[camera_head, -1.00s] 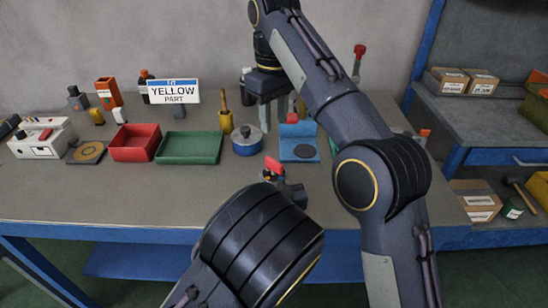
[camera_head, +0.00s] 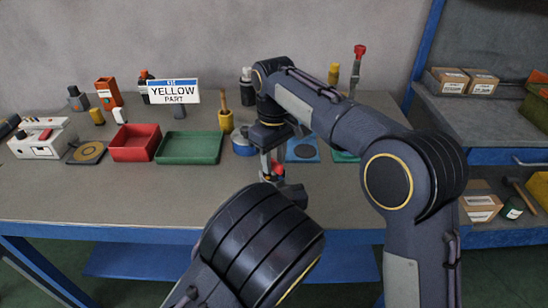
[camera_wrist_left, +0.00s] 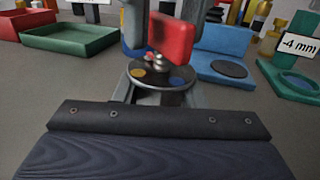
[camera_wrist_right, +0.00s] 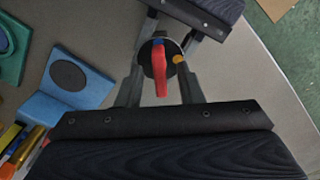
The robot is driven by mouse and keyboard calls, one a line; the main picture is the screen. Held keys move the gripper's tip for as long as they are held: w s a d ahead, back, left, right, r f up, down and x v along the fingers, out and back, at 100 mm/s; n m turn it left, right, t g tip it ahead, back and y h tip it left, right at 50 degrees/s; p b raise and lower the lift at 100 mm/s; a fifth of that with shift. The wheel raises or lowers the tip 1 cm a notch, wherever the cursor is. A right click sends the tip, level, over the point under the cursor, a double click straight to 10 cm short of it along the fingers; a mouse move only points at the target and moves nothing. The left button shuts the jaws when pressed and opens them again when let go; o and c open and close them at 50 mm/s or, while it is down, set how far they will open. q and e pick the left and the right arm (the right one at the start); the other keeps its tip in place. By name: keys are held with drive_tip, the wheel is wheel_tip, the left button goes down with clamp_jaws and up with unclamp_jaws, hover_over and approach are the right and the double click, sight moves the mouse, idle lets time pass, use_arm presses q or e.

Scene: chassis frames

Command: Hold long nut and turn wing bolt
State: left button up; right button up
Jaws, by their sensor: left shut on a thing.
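The wing bolt (camera_wrist_left: 172,38) has a flat red wing on a small metal stem. It stands up from a dark round piece (camera_wrist_left: 150,82) with yellow and blue dots; the long nut beneath is mostly hidden. My left gripper (camera_wrist_left: 160,92) is shut around that piece and holds it upright. My right gripper (camera_wrist_right: 160,92) comes down from above with its fingers spread, one on each side of the red wing, with gaps visible. In the head view my right gripper (camera_head: 268,162) is directly over the red wing (camera_head: 278,170); my left gripper is mostly hidden by my arm.
A blue stand (camera_head: 303,152) with a dark disc lies just behind, and a green stand (camera_wrist_left: 290,80) lies to its right. A green tray (camera_head: 188,149) and red tray (camera_head: 134,142) stand left, near a blue pot (camera_head: 243,140). The front table is clear.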

clamp_jaws()
drive_tip(key=shift+n, duration=0.4)
drive_tip(key=n, duration=0.8)
drive_tip(key=shift+f, duration=0.1)
drive_tip(key=n, duration=0.5)
drive_tip(key=shift+f, duration=0.1)
drive_tip(key=shift+n, duration=1.9)
